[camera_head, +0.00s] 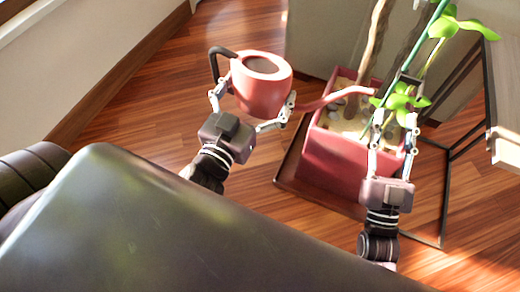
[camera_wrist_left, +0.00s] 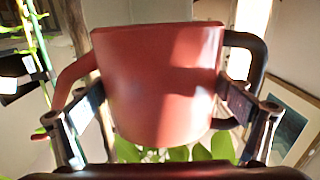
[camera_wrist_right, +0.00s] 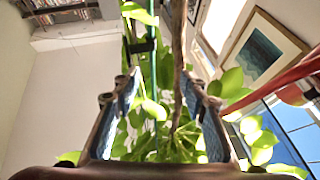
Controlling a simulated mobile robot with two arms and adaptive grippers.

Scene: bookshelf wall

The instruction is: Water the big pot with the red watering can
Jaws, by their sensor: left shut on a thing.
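The red watering can (camera_head: 258,92) is held off the floor in my left gripper (camera_head: 250,106), whose fingers press on both sides of its body. It also fills the left wrist view (camera_wrist_left: 160,85), with its black handle on the right and spout on the left. In the head view the spout (camera_head: 335,98) points right and its end lies over the big red square pot (camera_head: 342,162). I see no water. The pot holds light soil and a leafy green plant (camera_head: 402,100). My right gripper (camera_head: 393,122) is open at the pot's right side, with leaves between or just beyond its fingers (camera_wrist_right: 160,85).
The pot stands on a dark brown base (camera_head: 290,178) on the wood floor (camera_head: 140,100). A thin black-framed table (camera_head: 508,100) stands at the right, close to my right gripper. A wall is behind the pot. Floor is clear at the left.

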